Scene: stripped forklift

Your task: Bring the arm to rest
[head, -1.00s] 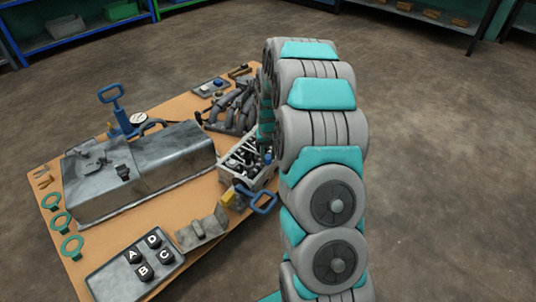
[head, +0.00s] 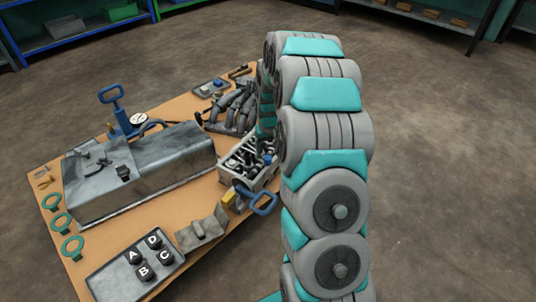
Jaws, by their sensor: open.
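My arm (head: 325,140), grey with teal covers, rises in a tall arch at the right front of the workbench (head: 203,248). Its far side comes down behind the near links, above the crate of metal parts (head: 238,160). My gripper is hidden behind these links, so its fingers and anything between them do not show.
A large grey metal tank (head: 140,170) fills the bench's left part. A blue hand pump (head: 122,112) stands behind it. A pipe manifold (head: 232,105) lies near the arm. A tray with lettered knobs (head: 140,268) is at the front. Open floor (head: 450,150) lies right.

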